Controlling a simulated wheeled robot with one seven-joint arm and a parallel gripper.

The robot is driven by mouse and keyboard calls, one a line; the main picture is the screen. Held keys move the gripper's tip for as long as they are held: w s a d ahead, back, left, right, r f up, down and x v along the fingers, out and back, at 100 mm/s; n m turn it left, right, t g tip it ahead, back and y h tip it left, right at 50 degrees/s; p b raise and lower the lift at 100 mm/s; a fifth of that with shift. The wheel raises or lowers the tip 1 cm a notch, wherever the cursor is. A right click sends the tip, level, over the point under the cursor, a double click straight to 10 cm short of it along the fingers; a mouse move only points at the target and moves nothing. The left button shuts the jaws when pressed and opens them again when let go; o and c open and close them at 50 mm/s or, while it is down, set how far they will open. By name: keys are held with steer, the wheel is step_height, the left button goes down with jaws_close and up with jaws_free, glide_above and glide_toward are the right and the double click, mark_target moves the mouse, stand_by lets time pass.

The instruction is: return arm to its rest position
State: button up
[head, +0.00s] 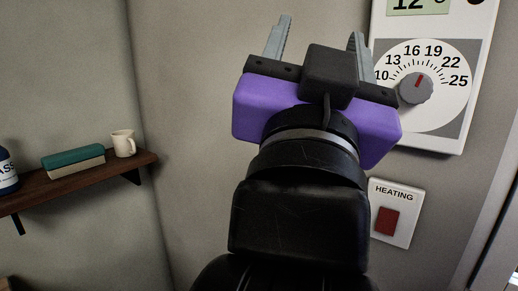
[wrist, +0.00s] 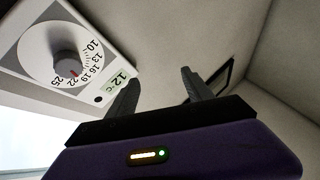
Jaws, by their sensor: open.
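My gripper (head: 318,42) is raised in the middle of the head view, in front of the wall, with its purple body and two grey fingers pointing up. The fingers stand apart with nothing between them. In the wrist view my gripper (wrist: 158,92) also shows its two fingers spread and empty. The thermostat (head: 440,133) is on the wall to the right of my gripper, its dial (head: 416,89) marked from 10 to 25. It also shows in the wrist view (wrist: 112,48) at the upper left, beside the left finger; I see no clear contact.
A heating switch plate (head: 403,208) with a red rocker is below the thermostat. At the left a brown wall shelf (head: 85,181) holds a white mug (head: 123,143), a teal-and-beige block (head: 73,158) and a blue bottle (head: 7,172). The wall between shelf and arm is bare.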

steer(key=s+a+f+n+g+y, duration=0.15)
steer(key=f+n+y, duration=0.45)
steer(key=f, duration=0.8)
steer(key=s+d+f+n+y, duration=0.1)
steer(key=s+f+n+y, duration=0.2)
steer(key=f+n+y, duration=0.7)
steer(key=s+d+f+m+g+h, duration=0.3)
steer(key=s+d+f+m+h, duration=0.2)
steer(key=s+f, duration=0.8)
steer(key=s+d+f+m+g+h+p, duration=0.1)
steer(key=s+d+f+m+g+h, duration=0.3)
steer(key=s+d+f, duration=0.5)
steer(key=s+f+m+h, duration=0.1)
steer(key=s+f, duration=0.3)
steer(key=shift+s+d+f, duration=0.15)
steer(key=shift+d+f, duration=0.05)
steer(key=shift+f, duration=0.2)
steer(key=shift+c, duration=0.4)
